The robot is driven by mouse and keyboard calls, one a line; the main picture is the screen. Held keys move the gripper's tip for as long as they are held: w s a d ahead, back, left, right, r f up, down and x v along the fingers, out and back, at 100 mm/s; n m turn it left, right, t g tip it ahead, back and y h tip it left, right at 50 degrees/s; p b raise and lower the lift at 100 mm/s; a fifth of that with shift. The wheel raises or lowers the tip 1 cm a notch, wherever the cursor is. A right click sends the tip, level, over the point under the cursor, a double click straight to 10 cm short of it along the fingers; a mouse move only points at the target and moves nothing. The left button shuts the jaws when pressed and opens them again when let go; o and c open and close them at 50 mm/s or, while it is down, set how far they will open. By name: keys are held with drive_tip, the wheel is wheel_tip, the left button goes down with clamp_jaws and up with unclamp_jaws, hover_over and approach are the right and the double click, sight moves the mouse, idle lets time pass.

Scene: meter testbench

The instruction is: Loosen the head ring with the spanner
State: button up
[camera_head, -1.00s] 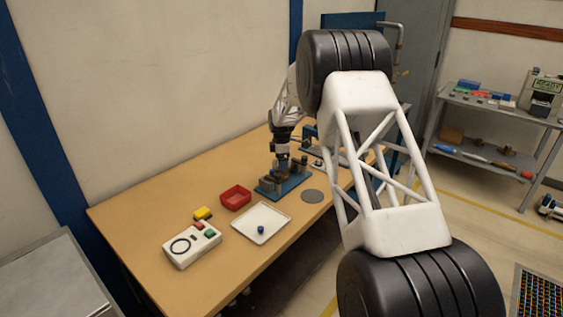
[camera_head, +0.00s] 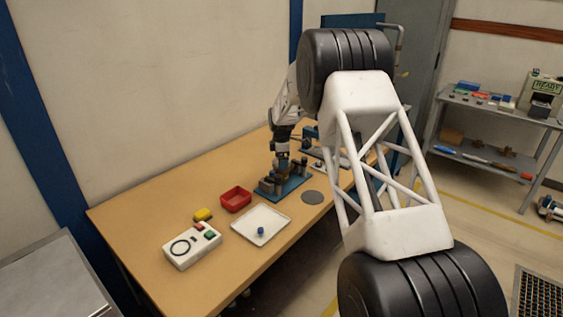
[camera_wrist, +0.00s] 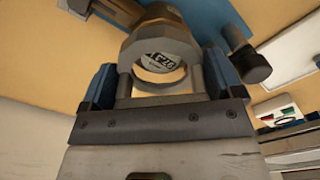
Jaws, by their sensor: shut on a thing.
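In the wrist view my gripper (camera_wrist: 160,85) is shut on a grey faceted ring-shaped piece (camera_wrist: 128,50), which looks like the spanner's ring end. A round dial face with dark digits (camera_wrist: 163,60) shows through its opening. In the head view my gripper (camera_head: 282,160) is low over the blue bench fixture (camera_head: 293,186), at the upright meter parts. The head ring cannot be told apart from the piece around the dial. How far the spanner sits over it is hidden.
A grey disc (camera_head: 312,197) lies right of the fixture.

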drive_tip(key=shift+r, duration=1.5)
drive_tip(key=shift+s, duration=0.1)
